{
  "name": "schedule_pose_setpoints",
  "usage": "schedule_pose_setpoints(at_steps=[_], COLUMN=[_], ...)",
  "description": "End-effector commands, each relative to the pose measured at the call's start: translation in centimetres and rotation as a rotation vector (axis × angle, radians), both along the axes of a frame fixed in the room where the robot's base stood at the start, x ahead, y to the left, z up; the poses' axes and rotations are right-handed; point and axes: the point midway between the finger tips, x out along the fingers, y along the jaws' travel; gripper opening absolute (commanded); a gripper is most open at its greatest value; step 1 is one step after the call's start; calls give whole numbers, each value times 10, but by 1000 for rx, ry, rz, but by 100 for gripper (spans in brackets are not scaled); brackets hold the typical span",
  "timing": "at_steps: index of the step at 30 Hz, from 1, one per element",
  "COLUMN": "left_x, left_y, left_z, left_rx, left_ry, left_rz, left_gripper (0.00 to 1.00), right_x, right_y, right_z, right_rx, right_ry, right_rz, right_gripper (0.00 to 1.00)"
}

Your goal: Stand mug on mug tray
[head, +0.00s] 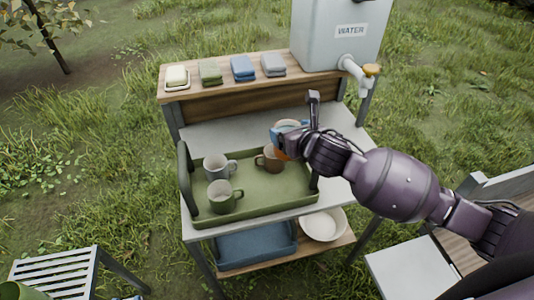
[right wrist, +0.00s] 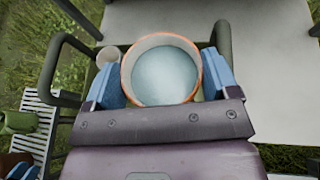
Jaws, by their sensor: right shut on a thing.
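My right gripper (head: 283,137) is shut on an orange mug (head: 281,154), over the back right part of the tray. In the right wrist view the mug (right wrist: 126,76), with a pale inside, sits upright between the blue fingers. The olive mug tray (head: 258,201) stands on the table. I cannot tell whether the held mug touches the tray. Blue finger-like pieces at the right wrist view's lower left corner may be my left gripper (right wrist: 22,171).
A water tank (head: 335,45) with a tap (head: 357,73) stands behind at the right. Several soaps and folded cloths (head: 242,68) line the back shelf. A blue bin (head: 255,245) and white basin (head: 323,225) sit below. A slatted stand (head: 55,276) is at the lower left.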

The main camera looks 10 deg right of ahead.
Motion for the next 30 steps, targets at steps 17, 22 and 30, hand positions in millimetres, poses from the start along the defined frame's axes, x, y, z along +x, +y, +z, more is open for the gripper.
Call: schedule_pose_setpoints(at_steps=[17, 22, 30], left_x=[1, 2, 4], left_y=[0, -1, -1], left_z=[-1, -2, -3], left_rx=[-1, -1, -1], left_ry=[-9, -13, -16], left_rz=[1, -1, -1], left_gripper=[43, 43, 43], right_x=[-1, -1, 0], right_y=[0, 0, 0], right_z=[-103, -130, -150], right_rx=[3, 3, 2], right_ry=[3, 3, -1], right_rz=[-4, -2, -1], right_gripper=[44, 44, 44])
